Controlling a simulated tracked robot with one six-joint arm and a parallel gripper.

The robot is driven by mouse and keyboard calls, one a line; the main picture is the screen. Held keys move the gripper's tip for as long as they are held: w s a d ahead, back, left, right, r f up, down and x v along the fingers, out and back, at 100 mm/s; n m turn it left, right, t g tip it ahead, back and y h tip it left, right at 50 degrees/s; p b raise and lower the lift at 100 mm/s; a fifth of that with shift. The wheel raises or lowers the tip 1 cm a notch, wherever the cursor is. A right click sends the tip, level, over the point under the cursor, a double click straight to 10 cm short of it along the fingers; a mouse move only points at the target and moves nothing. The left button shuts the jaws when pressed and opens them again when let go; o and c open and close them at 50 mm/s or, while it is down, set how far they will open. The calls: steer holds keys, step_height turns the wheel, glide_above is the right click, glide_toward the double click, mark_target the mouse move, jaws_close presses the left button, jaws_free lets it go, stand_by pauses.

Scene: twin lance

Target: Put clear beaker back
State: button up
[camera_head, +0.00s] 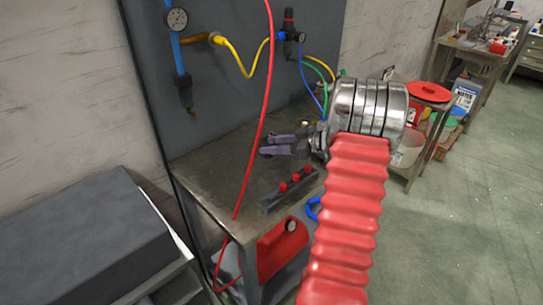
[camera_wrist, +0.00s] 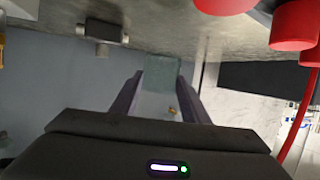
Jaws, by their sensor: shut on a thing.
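My gripper (camera_head: 268,146) is over the metal workbench (camera_head: 215,175), in front of the dark back panel. In the wrist view, my gripper's two fingers (camera_wrist: 160,84) are shut on a pale, see-through greenish thing, which looks like the clear beaker (camera_wrist: 161,70). The beaker sits between the fingertips, close to the bench surface; I cannot tell whether it touches it. In the head view the beaker is too faint to make out.
A dark rack with red knobs (camera_head: 291,181) stands on the bench just in front of my gripper. A red hose (camera_head: 258,130) hangs down past the bench. A gauge (camera_head: 177,19) and air fittings (camera_head: 290,36) are on the panel. A red tank (camera_head: 283,245) sits below.

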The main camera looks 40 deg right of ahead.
steer(key=shift+f, duration=0.2)
steer(key=shift+f, duration=1.9)
steer(key=o, duration=1.1)
steer(key=shift+o, duration=0.2)
steer(key=v, duration=1.2)
